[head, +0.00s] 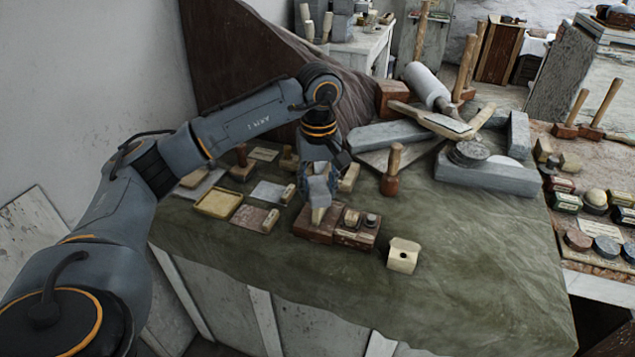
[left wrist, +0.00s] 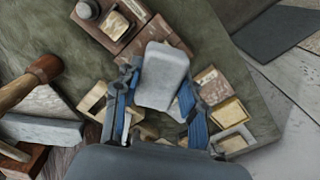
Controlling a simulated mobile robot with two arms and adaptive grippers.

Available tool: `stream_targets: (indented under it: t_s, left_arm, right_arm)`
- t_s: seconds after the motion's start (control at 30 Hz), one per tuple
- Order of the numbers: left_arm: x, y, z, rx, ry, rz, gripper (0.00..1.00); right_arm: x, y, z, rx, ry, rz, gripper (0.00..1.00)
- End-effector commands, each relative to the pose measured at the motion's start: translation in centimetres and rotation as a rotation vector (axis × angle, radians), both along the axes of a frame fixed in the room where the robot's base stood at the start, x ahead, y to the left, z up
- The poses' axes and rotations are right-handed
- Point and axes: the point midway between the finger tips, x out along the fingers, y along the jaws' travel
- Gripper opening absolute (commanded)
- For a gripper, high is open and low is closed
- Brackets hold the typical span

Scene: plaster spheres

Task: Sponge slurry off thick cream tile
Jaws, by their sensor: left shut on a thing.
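My left gripper (head: 318,182) is shut on a pale grey block with rounded corners (left wrist: 163,75), perhaps the sponge. The block sits between both blue-padded fingers in the left wrist view and hangs over a brown wooden box (head: 313,226) in the head view; whether they touch is unclear. A flat cream-yellow tile (head: 218,204) with a raised-looking edge lies left of the gripper on the green cloth. A thick cream block with a round hole (head: 403,256) stands right of the box. I cannot tell which is the task's tile, and no slurry is clearly visible. My right gripper is not in view.
A dark red box (head: 356,230) with small round pots stands beside the gripper. A wooden-handled mallet (head: 391,172) and grey stone slabs (head: 485,175) crowd the back. Small tiles and stamps lie around the cream-yellow tile. The cloth's front right (head: 470,290) is clear.

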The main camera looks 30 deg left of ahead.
Motion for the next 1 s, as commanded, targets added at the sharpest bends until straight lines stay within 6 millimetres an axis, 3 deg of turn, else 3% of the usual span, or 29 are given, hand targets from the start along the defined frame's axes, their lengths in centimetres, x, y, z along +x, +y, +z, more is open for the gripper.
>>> stream_targets:
  t_s: [0.4, 1.0]
  left_arm:
    - [-1.5, -1.4, 0.0, 0.0, 0.004, -0.002, 0.16]
    - [0.1, 0.1, 0.0, 0.0, 0.001, 0.0, 0.16]
  right_arm:
    - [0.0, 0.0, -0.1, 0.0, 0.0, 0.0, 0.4]
    - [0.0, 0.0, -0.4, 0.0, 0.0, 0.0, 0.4]
